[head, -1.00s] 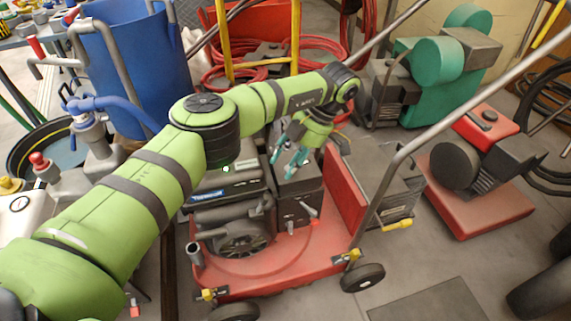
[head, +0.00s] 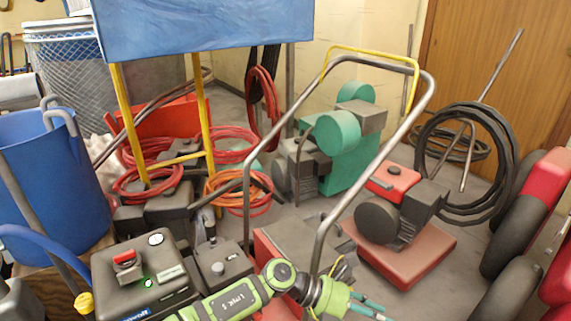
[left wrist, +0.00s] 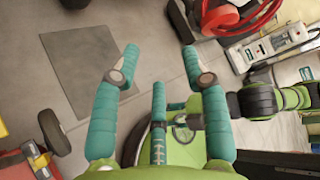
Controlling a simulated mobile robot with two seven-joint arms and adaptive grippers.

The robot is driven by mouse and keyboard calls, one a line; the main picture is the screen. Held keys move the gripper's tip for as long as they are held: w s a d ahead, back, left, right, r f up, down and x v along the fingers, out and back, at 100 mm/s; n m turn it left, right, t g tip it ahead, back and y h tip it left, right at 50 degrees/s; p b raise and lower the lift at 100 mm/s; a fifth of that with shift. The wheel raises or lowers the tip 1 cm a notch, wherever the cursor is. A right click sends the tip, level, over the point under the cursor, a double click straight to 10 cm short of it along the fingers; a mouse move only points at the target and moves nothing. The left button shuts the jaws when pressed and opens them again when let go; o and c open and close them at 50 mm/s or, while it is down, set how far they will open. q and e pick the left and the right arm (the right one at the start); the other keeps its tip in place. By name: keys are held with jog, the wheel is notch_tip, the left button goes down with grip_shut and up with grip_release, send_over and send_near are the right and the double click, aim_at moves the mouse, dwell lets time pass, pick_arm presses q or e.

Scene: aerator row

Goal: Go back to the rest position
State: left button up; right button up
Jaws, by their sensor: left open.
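My left gripper (head: 368,306) is at the bottom of the head view, right of the red wheeled machine's dark engine box (head: 145,278). In the left wrist view its teal fingers (left wrist: 160,52) are spread wide apart with nothing between them. Bare grey floor with a darker square mat (left wrist: 95,68) shows beyond the fingers. A green and black arm link of mine shows at the right of that view. My right gripper is not seen in either view.
The machine's grey push handle (head: 330,215) rises close behind my left arm. A red and black machine (head: 397,215) and a green one (head: 335,140) stand behind. A blue barrel (head: 50,180) is at left. Red-and-black wheels or rollers (head: 530,215) crowd the right edge.

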pick_arm(q)
jog(key=w+a+r+n+t+h, duration=0.35)
jog(key=w+r+n+t, duration=0.3)
jog(key=n+t, duration=0.8)
jog(key=w+a+f+n+t+y, duration=0.4)
jog(key=a+f+n+y, duration=0.2)
jog(key=a+n+y, duration=0.5)
jog(key=s+a+f+n+g+y, duration=0.2)
jog(key=s+a+f+n+g, duration=0.1)
jog(key=s+a+f+n, duration=0.4)
jog(key=s+a+f+n+g+y, duration=0.3)
jog(key=a+f+n, duration=0.2)
jog(key=a+f, duration=0.35)
jog(key=s+a+f+n+g+p, duration=0.2)
jog(key=s+a+f+g+p, duration=0.2)
jog(key=s, duration=0.6)
jog(key=s+a+f+n+g+p, duration=0.2)
jog(key=s+a+f+g+p, duration=0.15)
jog(key=s, duration=0.65)
jog(key=s+a+g+p, duration=0.1)
jog(key=s+a+p, duration=0.1)
jog(key=s+p, duration=1.5)
jog(key=shift+a+y+p, duration=0.25)
jog(key=shift+y+p, duration=0.1)
jog(key=shift+y, duration=0.1)
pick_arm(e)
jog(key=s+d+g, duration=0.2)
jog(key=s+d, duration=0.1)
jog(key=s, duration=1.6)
